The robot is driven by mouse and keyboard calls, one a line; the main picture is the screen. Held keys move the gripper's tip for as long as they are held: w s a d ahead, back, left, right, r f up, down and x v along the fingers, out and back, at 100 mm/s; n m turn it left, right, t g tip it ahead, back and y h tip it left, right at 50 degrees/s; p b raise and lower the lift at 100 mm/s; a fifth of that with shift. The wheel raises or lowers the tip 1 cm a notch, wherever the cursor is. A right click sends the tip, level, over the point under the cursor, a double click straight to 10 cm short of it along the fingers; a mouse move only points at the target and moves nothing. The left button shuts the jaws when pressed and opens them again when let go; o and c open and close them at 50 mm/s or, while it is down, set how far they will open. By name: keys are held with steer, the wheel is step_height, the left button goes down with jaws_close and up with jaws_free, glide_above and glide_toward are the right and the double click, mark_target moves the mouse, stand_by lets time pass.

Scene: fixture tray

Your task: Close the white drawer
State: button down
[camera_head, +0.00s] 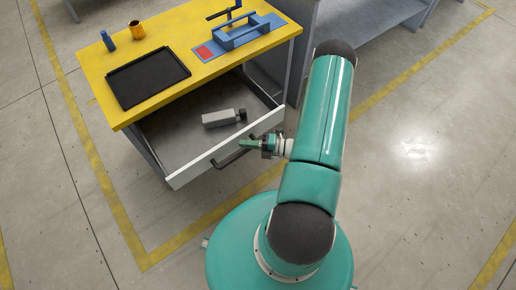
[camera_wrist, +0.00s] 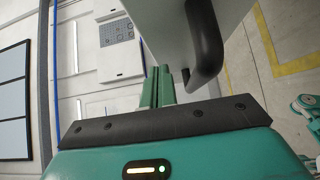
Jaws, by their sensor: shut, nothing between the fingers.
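The white drawer (camera_head: 190,174) is pulled out from under the yellow-topped workbench, and its inside shows. Its dark bar handle (camera_head: 221,161) is on the front panel. My gripper (camera_head: 246,144) is shut and empty, at the drawer front near the right end of the handle. In the wrist view, the shut green fingers (camera_wrist: 158,87) point towards the pale drawer front (camera_wrist: 155,22), with the dark handle (camera_wrist: 207,45) just right of them. I cannot tell whether the fingertips touch the panel.
A grey bottle (camera_head: 218,119) with a dark cap lies in the drawer. On the yellow bench top (camera_head: 175,30) are a black tray (camera_head: 147,77), a blue fixture (camera_head: 238,36), a blue cup (camera_head: 107,41) and an orange-brown mug (camera_head: 137,30). The floor right of my arm is clear.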

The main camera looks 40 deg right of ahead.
steer(key=shift+w, duration=0.75)
